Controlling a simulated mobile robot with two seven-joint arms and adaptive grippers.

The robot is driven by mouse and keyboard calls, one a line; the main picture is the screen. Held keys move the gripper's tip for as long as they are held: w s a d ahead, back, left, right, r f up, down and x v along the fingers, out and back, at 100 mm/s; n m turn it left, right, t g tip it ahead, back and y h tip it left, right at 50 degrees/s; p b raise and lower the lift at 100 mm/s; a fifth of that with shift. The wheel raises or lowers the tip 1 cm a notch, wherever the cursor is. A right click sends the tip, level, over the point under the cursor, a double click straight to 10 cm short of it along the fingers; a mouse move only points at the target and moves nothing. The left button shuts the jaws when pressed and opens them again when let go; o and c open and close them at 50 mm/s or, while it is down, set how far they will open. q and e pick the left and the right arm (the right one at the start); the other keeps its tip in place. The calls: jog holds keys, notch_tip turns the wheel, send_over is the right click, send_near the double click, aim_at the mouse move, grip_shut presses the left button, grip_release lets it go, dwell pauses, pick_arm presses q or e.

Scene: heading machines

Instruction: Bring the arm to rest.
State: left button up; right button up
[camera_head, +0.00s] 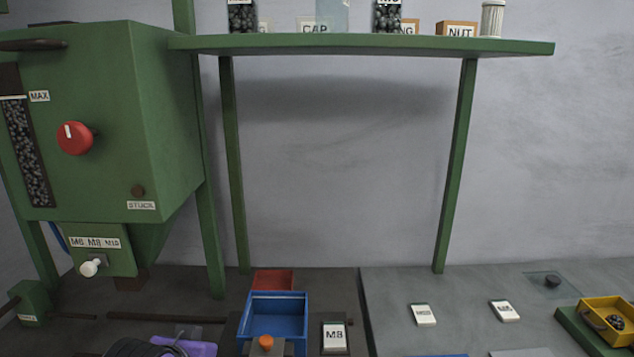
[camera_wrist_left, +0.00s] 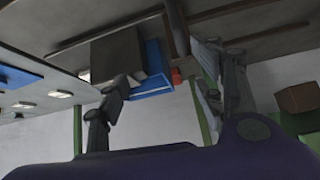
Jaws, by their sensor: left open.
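My left gripper (camera_wrist_left: 160,88) is open in the left wrist view, with its two dark fingers spread wide apart. Nothing shows between the fingertips. In the head view, a purple and black part at the bottom edge, left of the blue bin, looks like part of my left arm (camera_head: 185,347); its fingers cannot be made out there. My right gripper is in neither view.
A green machine (camera_head: 165,110) with a red knob (camera_head: 74,138) stands at the left. A blue bin (camera_head: 275,318) and an M8 card (camera_head: 334,338) are at the bottom middle. A green shelf (camera_head: 360,45) spans above. A yellow tray (camera_head: 606,318) sits at the right.

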pick_arm(q)
jog(key=s+a+f+g, duration=0.1)
jog(key=s+f+g, duration=0.1)
jog(key=s+f, duration=0.6)
jog(key=s+a+f+n+g+y, duration=0.15)
jog(key=s+f, duration=0.25)
jog(key=s, duration=0.8)
jog(key=s+a+f+m+g, duration=0.1)
jog(key=s+f+g, duration=0.1)
jog(key=s+f, duration=0.65)
jog(key=w+d+f+t, duration=0.2)
jog(key=f+t, duration=0.1)
jog(key=f, duration=0.2)
jog(key=w+d+f+t+h, duration=0.1)
jog(key=w+d+f+t, duration=0.1)
jog(key=f, duration=0.3)
jog(key=shift+w+t, duration=0.45)
jog(key=shift+w, duration=0.35)
jog(key=shift+d+h, duration=0.1)
jog(key=shift+h, duration=0.15)
